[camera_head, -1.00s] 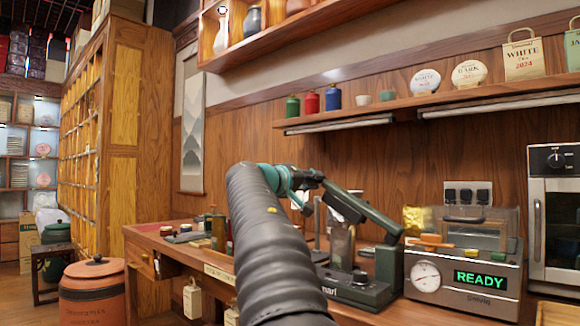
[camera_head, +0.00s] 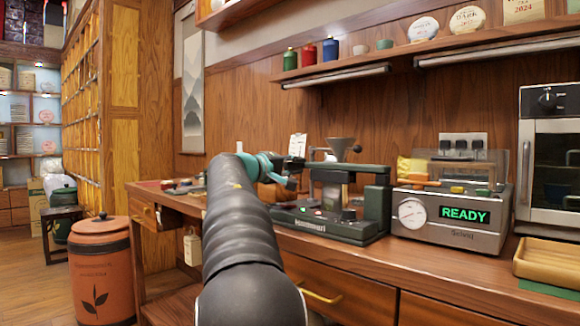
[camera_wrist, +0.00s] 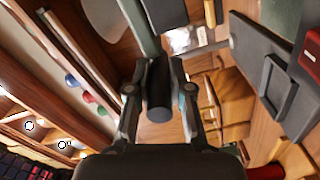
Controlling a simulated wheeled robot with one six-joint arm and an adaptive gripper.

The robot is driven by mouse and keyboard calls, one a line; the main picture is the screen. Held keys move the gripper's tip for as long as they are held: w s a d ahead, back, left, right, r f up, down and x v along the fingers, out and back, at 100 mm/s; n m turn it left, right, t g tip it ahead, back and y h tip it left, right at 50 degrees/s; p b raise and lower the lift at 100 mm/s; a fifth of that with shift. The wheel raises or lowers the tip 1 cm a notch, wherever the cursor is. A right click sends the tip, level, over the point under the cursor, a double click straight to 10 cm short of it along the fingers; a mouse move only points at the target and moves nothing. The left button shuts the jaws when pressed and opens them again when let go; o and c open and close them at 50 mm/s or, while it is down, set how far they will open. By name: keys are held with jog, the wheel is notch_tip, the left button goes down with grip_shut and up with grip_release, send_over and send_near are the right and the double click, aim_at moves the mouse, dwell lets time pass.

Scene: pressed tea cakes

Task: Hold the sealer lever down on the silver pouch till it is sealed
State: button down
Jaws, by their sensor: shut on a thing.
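The dark green lever sealer (camera_head: 330,224) stands on the wooden counter. Its lever (camera_head: 352,168) lies close to level, reaching left from the post to my gripper (camera_head: 291,170). In the wrist view, my gripper (camera_wrist: 160,72) is shut on the dark round lever handle (camera_wrist: 160,100), one finger on each side. A pale silvery shape, which looks like the silver pouch (camera_head: 331,196), stands below the lever at the sealer. Whether the lever touches it, I cannot tell. A metal funnel (camera_head: 341,147) shows just above the lever.
A steel machine (camera_head: 450,225) with a gauge and a lit READY display stands to the right. Beyond it are an oven (camera_head: 555,150) and a wooden tray (camera_head: 548,262). A shelf with canisters (camera_head: 310,56) hangs above. The counter's front edge is clear.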

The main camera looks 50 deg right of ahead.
jog(key=shift+s+d+f, duration=0.1)
jog(key=shift+s+f, duration=0.05)
jog(key=shift+f, duration=0.3)
jog(key=c, duration=1.1)
grip_release()
jog(key=shift+o, duration=0.2)
jog(key=shift+r, duration=0.1)
jog(key=shift+r, duration=0.15)
jog(key=w+a, duration=0.1)
jog(key=a, duration=1.1)
jog(key=shift+w, duration=0.3)
jog(key=shift+a+f, duration=0.1)
jog(key=shift+f, duration=0.1)
